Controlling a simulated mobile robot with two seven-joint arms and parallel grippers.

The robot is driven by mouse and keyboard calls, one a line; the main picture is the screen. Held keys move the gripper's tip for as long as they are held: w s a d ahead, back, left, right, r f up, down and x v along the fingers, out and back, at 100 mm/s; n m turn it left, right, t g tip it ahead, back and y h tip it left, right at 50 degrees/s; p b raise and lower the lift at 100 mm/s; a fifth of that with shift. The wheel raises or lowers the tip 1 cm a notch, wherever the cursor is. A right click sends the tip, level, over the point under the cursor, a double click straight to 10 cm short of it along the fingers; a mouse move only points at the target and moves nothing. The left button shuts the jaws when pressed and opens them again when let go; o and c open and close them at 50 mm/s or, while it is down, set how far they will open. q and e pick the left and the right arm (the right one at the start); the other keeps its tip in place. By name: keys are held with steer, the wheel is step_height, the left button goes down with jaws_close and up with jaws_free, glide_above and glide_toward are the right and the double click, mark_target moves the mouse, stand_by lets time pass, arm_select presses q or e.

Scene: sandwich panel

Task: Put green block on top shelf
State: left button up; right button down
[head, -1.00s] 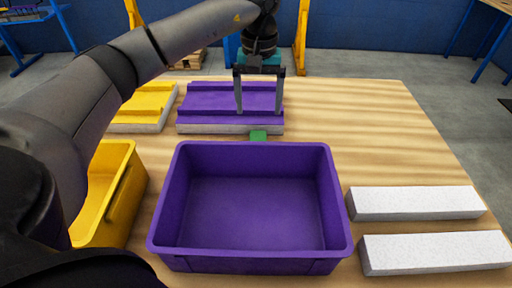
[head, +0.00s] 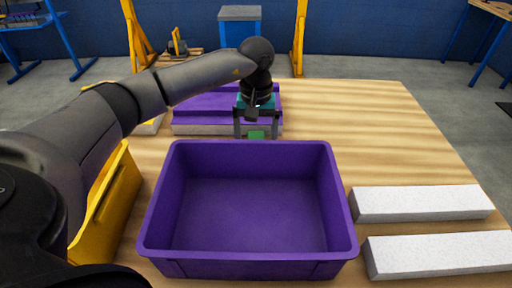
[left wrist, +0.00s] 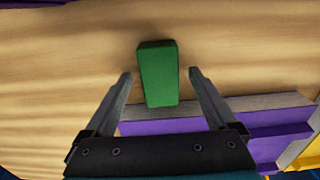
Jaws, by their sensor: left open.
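The green block (head: 257,134) lies on the wooden table, between the purple bin and the purple-topped panel. My left gripper (head: 256,136) is open and low over it in the head view. In the left wrist view the green block (left wrist: 158,74) is between and slightly beyond the two open fingertips (left wrist: 159,74), with a gap on each side. No shelf can be made out in these views. My right gripper is not in view.
A purple bin (head: 247,265) stands empty in front of the block. A purple-topped panel (head: 200,113) lies behind it. A yellow bin (head: 105,205) is at left, two white bars (head: 420,203) at right. The table's right rear is clear.

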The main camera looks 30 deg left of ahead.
arm_select(q)
steer(key=shift+f, duration=0.1)
jaws_close()
stand_by(0.8)
